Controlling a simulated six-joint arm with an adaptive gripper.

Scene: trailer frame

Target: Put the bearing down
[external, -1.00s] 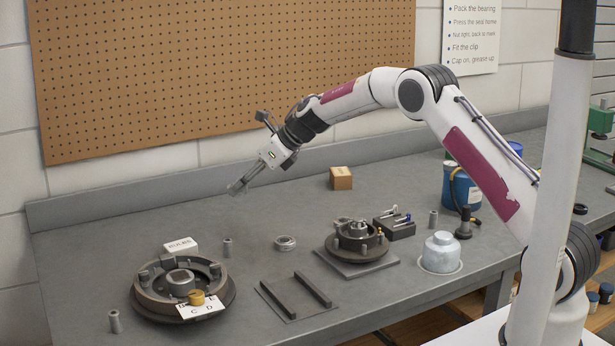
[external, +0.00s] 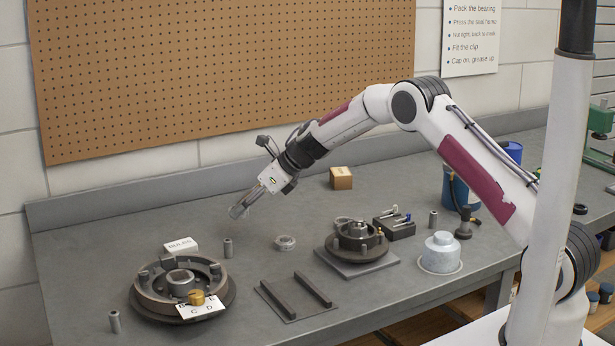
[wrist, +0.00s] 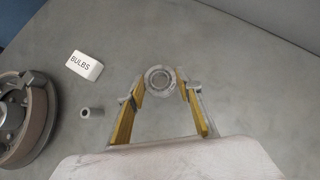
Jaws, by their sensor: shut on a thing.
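My gripper (external: 238,211) is above the bench in the left middle, tilted down to the left. In the wrist view my gripper (wrist: 161,84) has its fingertips on either side of a small grey ring, the bearing (wrist: 159,81), and is shut on it. In the external view the bearing is hard to make out at the fingertips, which are clear of the bench. A separate grey ring (external: 285,242) lies on the bench to the right of and below my gripper.
A brake drum assembly (external: 143,297) stands at left, with a BULBS box (external: 181,245) and grey sleeve (external: 228,248) nearby. A plate with two bars (external: 283,309) lies in front. A hub (external: 357,240) and grey cap (external: 440,250) stand right. Bench behind my gripper is mostly clear.

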